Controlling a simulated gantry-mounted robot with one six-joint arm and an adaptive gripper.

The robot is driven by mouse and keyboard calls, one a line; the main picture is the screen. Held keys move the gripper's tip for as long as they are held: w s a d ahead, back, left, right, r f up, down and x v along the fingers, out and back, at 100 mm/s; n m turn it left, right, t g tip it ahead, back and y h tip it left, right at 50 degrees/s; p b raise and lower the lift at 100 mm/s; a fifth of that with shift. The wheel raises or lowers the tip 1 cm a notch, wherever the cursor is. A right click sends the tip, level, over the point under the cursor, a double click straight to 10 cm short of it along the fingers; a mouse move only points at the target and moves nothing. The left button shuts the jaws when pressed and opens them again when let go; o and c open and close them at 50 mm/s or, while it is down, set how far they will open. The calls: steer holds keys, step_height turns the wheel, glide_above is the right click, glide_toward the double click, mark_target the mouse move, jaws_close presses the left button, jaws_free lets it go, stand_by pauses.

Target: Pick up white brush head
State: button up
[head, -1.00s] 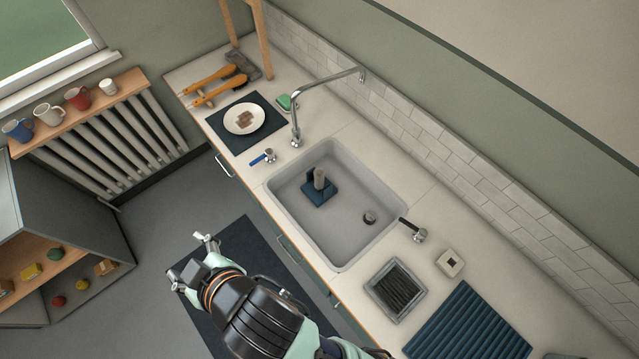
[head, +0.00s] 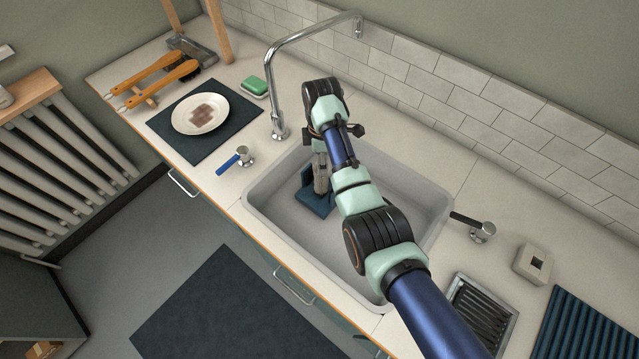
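A small white block with a dark square hole (head: 532,262), the likeliest white brush head in view, lies on the counter right of the sink. My arm reaches from the lower right over the sink, with its wrist near the far rim. My gripper (head: 321,172) seems to point down into the sink beside a blue stand (head: 316,201). The grey upright piece seen in that stand earlier overlaps with it here. I cannot tell whether the fingers are open or hold that piece.
A tray of dark strips (head: 480,310) and a ribbed blue mat (head: 590,335) lie right. A plate (head: 200,112), sponge (head: 254,86) and wooden-handled brushes (head: 150,72) stand left.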

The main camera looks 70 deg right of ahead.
mark_target(321, 183)
step_height(321, 183, down, 8)
steer(key=b, duration=0.3)
steer(key=shift+s+r, duration=0.15)
steer(key=shift+r, duration=0.1)
jaws_close()
